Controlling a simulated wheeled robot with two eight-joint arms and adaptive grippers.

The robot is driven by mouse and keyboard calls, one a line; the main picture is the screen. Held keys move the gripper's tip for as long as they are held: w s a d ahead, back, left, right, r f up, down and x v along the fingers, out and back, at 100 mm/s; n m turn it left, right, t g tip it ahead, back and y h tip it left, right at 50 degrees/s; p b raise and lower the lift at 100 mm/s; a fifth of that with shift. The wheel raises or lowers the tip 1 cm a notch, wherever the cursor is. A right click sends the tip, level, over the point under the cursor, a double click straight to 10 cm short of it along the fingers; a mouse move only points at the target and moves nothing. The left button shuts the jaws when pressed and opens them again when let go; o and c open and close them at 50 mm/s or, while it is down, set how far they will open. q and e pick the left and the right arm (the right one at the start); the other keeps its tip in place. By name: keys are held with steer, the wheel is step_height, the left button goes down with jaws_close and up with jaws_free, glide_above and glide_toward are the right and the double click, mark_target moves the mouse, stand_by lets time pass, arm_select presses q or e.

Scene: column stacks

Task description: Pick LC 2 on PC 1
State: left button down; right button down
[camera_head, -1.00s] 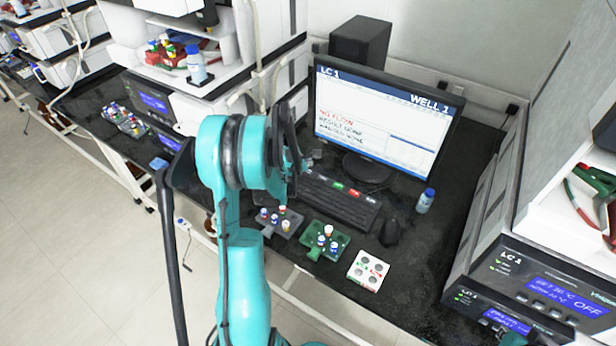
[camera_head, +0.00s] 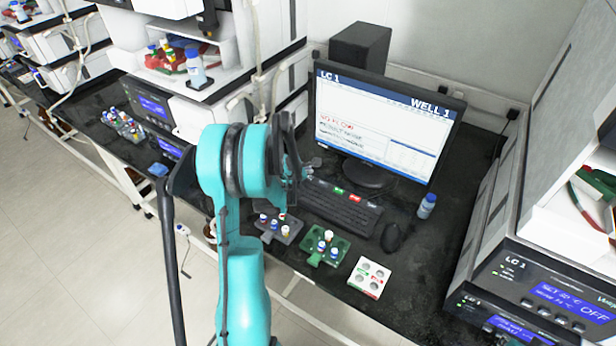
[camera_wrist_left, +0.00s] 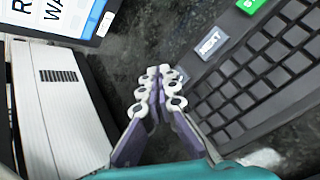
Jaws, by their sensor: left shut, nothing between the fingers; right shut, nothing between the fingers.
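The PC monitor (camera_head: 380,125) reads "LC 1" at top left and "WELL 1" at top right; its lower text is blurred. The keyboard (camera_head: 345,205) lies below it, with a green key (camera_head: 338,190) and a red key (camera_head: 355,198). In the left wrist view, a grey key marked "NEXT" (camera_wrist_left: 210,43) sits on the keyboard (camera_wrist_left: 255,75), near the green key (camera_wrist_left: 250,4). My left gripper (camera_head: 313,163) is shut and empty near the keyboard's far left end. Its fingertips (camera_wrist_left: 160,85) appear just left of the NEXT key; contact cannot be told. My right gripper is not in view.
Vial racks, one grey (camera_head: 278,229) and one green (camera_head: 325,246), and a white holder (camera_head: 369,278) stand along the bench front. A mouse (camera_head: 391,237) and a blue-capped bottle (camera_head: 427,206) are at right. Instruments flank the bench on both sides.

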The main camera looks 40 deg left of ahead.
stand_by(0.6)
arm_select(q)
steer(key=shift+f+b, duration=0.45)
steer(key=shift+b, duration=0.05)
steer(key=shift+f+b, duration=0.4)
stand_by(0.4)
steer(key=shift+r, duration=0.2)
steer(key=shift+r+p, duration=0.55)
steer(key=shift+r, duration=0.15)
steer(key=shift+r, duration=0.1)
step_height(320, 180, up, 5)
steer(key=p, duration=0.3)
steer(key=shift+p, duration=0.3)
